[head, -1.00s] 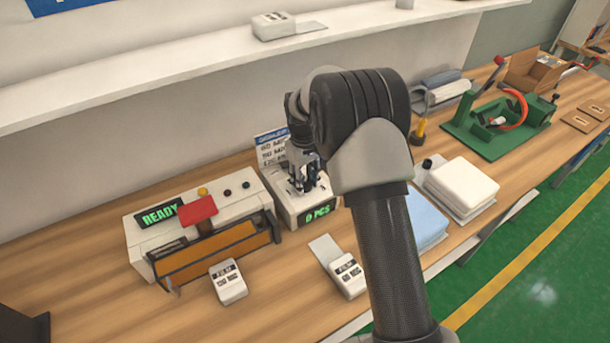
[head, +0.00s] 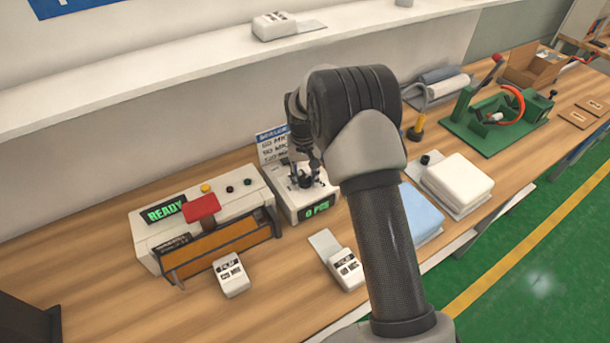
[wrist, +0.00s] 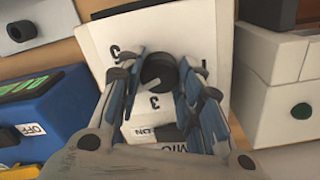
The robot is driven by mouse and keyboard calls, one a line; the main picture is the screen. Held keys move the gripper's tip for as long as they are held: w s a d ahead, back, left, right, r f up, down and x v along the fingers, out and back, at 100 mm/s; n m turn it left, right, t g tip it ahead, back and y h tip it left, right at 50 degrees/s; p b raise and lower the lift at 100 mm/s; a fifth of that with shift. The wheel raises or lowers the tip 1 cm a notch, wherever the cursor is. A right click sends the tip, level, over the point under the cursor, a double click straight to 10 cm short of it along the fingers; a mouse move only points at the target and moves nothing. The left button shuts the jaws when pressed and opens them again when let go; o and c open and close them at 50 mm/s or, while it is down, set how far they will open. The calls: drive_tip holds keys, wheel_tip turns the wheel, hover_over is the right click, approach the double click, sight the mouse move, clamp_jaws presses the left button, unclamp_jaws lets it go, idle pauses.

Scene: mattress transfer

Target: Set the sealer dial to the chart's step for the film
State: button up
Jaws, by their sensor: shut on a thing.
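In the wrist view, a round black dial (wrist: 158,72) sits on a white panel (wrist: 105,32) with black numbers printed around it, among them a 3. My gripper (wrist: 161,82) is shut on the dial, one finger on each side. The dial's pointer is too blurred to read. In the head view, my gripper (head: 305,181) is over a small white unit (head: 290,205) with a green "0 PCS" display. A white sealer (head: 230,193) with a green READY display stands to its left. The chart (head: 270,146) stands behind the unit, its lines partly hidden and unreadable.
A blue stack (head: 421,212), a white stack (head: 459,182) and a green fixture (head: 497,125) stand to the right. In the wrist view, a blue box (wrist: 42,112) marked OFF is left.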

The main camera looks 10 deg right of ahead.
sight(304, 178)
idle(0.3)
drive_tip(key=o, duration=1.1)
drive_tip(key=shift+r, duration=0.1)
wheel_tip(304, 178, up, 12)
drive_tip(key=shift+a+f, duration=0.1)
drive_tip(key=shift+a, duration=0.05)
